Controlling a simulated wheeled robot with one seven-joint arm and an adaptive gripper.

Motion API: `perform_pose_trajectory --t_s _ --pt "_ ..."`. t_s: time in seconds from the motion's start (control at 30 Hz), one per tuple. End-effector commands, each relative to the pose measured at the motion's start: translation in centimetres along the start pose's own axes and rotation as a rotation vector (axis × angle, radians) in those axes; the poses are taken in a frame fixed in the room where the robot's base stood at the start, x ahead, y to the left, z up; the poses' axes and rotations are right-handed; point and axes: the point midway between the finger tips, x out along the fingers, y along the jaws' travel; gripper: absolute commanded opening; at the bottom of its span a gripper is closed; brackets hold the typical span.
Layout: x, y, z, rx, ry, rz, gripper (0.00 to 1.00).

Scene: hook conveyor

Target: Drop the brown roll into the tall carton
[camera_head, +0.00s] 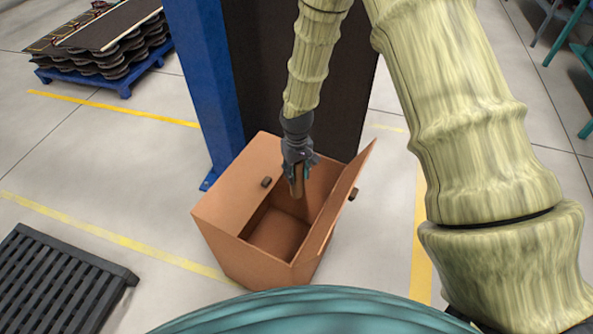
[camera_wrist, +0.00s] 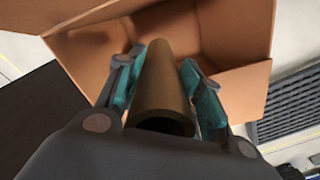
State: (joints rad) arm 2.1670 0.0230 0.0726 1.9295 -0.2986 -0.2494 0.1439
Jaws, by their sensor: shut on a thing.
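The brown roll (camera_wrist: 162,84) is a hollow tube held lengthwise between the two fingers of my gripper (camera_wrist: 163,88) in the wrist view. In the head view the roll (camera_head: 298,184) hangs below my gripper (camera_head: 298,170), roughly upright, over the opening of the tall carton (camera_head: 228,215). My gripper is shut on it. The carton is orange-brown and open at the top, with a flap tilted outward on its right side. Its bare floor shows in part. In the wrist view the carton (camera_wrist: 240,90) lies beyond the roll. I cannot tell whether the roll's lower end is below the rim.
A blue post (camera_head: 205,80) and a dark panel (camera_head: 262,75) stand right behind the carton. A black slatted pallet (camera_head: 55,280) lies at the lower left. A blue pallet with stacked dark sheets (camera_head: 100,45) is at the upper left. Floor between them is clear.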

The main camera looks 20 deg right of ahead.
Motion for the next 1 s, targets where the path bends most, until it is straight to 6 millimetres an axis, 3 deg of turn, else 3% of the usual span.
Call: perform_pose_trajectory --t_s 0.1,0.13,0.27,0.67,1.0 --pt "0.0 0.0 0.0 0.0 0.0 0.0 0.13" --pt "0.0 0.0 0.0 0.0 0.0 0.0 0.4" --pt "0.0 0.0 0.0 0.0 0.0 0.0 0.62" --pt "-0.4 0.0 0.0 0.0 0.0 0.0 0.62" --pt "-4.8 0.0 -0.1 0.0 0.003 0.0 0.62"
